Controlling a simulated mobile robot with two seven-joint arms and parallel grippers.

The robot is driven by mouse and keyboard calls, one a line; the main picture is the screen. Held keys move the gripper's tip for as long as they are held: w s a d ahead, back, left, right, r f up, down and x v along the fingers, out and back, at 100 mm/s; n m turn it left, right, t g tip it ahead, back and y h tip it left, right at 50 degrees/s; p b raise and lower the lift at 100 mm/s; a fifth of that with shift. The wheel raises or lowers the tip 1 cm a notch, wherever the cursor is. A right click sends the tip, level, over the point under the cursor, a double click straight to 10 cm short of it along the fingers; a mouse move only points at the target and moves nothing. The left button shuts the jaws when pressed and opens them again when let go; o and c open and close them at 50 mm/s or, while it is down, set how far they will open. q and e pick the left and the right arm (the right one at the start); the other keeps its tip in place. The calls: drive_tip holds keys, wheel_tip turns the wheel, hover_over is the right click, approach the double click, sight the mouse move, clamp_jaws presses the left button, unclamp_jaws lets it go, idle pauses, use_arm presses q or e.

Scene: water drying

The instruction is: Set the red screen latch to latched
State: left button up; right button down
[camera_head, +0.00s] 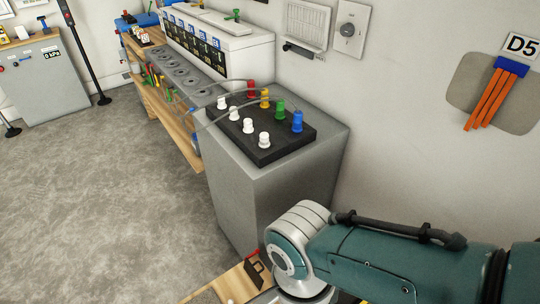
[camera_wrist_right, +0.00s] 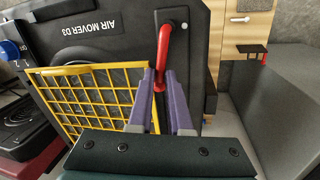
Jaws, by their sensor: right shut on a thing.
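The red screen latch (camera_wrist_right: 165,45) is a bent red rod on a black plate in the right wrist view. It runs from a pivot at the plate's upper right, bends over and hangs downward. My right gripper (camera_wrist_right: 160,74) has its purple fingers on either side of the rod's lower end, closed on it. The yellow mesh screen (camera_wrist_right: 85,88) stands just left of the fingers, in front of the black air mover (camera_wrist_right: 75,50). The head view shows my right arm at lower right, but not its fingers. My left gripper is in neither view.
A wooden panel (camera_wrist_right: 245,20) with a small black bracket (camera_wrist_right: 252,50) stands at the right. A blue knob (camera_wrist_right: 10,49) is at the left edge.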

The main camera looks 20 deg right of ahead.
drive_tip(key=m, duration=0.1)
drive_tip(key=s+m+p, duration=0.1)
drive_tip(key=m, duration=0.1)
drive_tip(key=shift+s+r+y, duration=0.1)
drive_tip(key=shift+s+y, duration=0.2)
drive_tip(key=shift+s+m+p, duration=0.1)
drive_tip(key=shift+m+p, duration=0.2)
drive_tip(key=shift+p, duration=0.1)
drive_tip(key=c, duration=0.8)
unclamp_jaws()
drive_tip(key=shift+c, duration=0.2)
